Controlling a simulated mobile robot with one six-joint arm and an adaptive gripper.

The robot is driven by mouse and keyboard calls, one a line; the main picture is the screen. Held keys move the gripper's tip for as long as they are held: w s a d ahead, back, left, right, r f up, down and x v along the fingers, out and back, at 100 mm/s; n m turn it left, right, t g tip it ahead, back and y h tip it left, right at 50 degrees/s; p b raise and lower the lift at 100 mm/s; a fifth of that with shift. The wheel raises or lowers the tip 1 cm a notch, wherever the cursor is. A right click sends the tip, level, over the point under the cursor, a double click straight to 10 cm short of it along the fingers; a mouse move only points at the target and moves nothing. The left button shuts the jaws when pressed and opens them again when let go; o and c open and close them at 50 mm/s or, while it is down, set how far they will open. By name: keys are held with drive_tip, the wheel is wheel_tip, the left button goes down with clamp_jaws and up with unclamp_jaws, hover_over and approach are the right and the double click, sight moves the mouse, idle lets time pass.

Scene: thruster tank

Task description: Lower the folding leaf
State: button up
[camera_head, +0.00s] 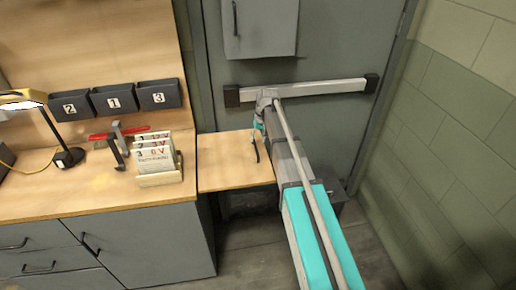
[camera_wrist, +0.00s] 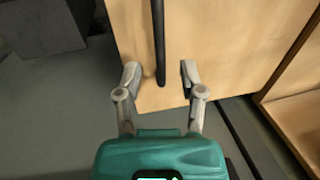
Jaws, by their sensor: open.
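The folding leaf (camera_head: 228,168) is a light wooden panel, raised level with the bench top and joined to its right end. It also fills much of the upper wrist view (camera_wrist: 230,50). A thin dark bar (camera_head: 256,150) shows at the leaf's right part. In the wrist view this bar (camera_wrist: 158,35) runs down from the top edge and ends between the fingers. My gripper (camera_wrist: 160,74) is open, one finger on each side of the bar, with gaps on both sides. In the head view my gripper (camera_head: 259,127) is at the leaf's back right, partly hidden by my arm.
The wooden bench (camera_head: 40,195) on the left holds a lamp (camera_head: 66,155), a card holder (camera_head: 160,178) and a red-and-grey tool (camera_head: 118,135). A grey door (camera_head: 300,110) with a push bar (camera_head: 325,88) stands behind. Grey floor (camera_head: 250,240) shows in front of the leaf.

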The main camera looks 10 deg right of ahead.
drive_tip(key=shift+a+f+b, duration=0.15)
drive_tip(key=shift+f+b, duration=0.5)
drive_tip(key=shift+f, duration=0.15)
drive_tip(key=shift+a+f+b, duration=0.15)
drive_tip(key=shift+f+b, duration=0.5)
drive_tip(key=shift+f, duration=0.15)
drive_tip(key=shift+c, duration=0.2)
clamp_jaws()
drive_tip(key=shift+d, duration=0.15)
drive_tip(key=shift+f, duration=0.15)
